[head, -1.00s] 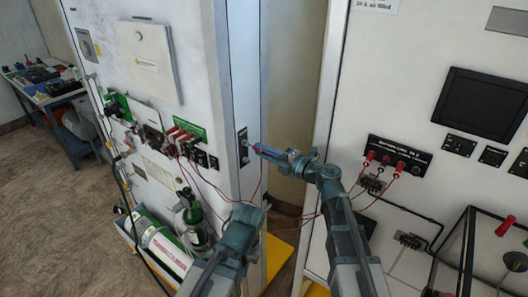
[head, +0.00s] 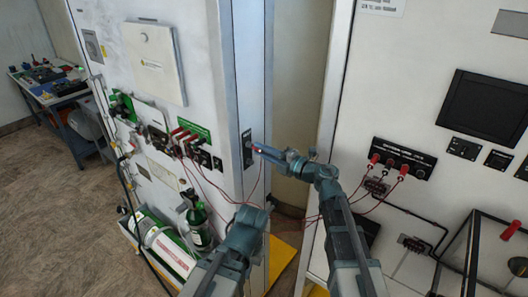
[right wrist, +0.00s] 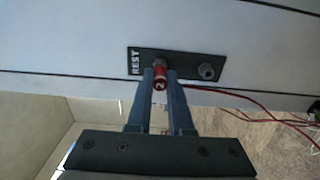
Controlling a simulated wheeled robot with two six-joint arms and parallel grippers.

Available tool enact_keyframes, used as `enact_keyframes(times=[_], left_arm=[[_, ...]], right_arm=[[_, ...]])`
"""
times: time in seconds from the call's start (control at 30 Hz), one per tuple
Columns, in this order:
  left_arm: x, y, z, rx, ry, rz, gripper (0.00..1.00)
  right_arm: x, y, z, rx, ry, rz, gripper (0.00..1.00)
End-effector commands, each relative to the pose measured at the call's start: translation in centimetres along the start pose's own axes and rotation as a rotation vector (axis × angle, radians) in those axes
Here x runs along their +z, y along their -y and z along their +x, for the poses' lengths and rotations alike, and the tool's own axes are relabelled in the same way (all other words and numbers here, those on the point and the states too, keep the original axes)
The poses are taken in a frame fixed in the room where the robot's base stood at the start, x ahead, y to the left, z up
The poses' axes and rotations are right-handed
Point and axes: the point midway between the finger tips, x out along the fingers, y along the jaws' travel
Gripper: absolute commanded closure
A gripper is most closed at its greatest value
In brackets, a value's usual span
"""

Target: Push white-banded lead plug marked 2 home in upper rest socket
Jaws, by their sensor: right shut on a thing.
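The dark REST plate (head: 247,148) is on the narrow side of the left cabinet. In the right wrist view, the plate (right wrist: 182,64) has two round sockets. The upper rest socket (right wrist: 161,64) is beside the word REST, and the lower socket (right wrist: 207,71) is empty. My right gripper (right wrist: 160,85) is shut on a red lead plug (right wrist: 160,76), lined up with the upper socket. Its tip overlaps the socket, so I cannot tell how deep it sits. Its marking is unreadable. My left gripper (head: 248,220) is low in the head view; its fingers are not clear.
Red leads (head: 225,190) hang between the left cabinet and the red plugs on the right cabinet's panel (head: 400,157). A gap separates the two cabinets.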

Motion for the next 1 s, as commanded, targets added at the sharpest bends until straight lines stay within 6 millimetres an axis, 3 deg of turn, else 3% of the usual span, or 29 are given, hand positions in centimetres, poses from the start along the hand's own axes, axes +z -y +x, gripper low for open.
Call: enact_keyframes(times=[0.2,0.23,0.4,0.77,1.0], left_arm=[[0.0,0.0,0.0,0.000,0.000,0.000,1.00],[0.0,0.0,0.0,0.000,0.000,0.000,1.00],[0.0,0.0,0.0,0.000,0.000,0.000,1.00],[0.0,0.0,0.0,0.000,0.000,0.000,1.00],[0.0,0.0,0.0,0.000,0.000,0.000,1.00]], right_arm=[[0.0,0.0,0.5,0.001,0.000,0.001,1.00],[0.0,0.0,0.5,0.001,0.000,0.001,0.78],[0.0,0.0,0.5,0.001,0.000,0.001,0.47],[0.0,0.0,0.0,0.000,0.001,0.000,0.46],[-0.1,0.0,-4.2,0.000,0.005,0.000,0.46]])
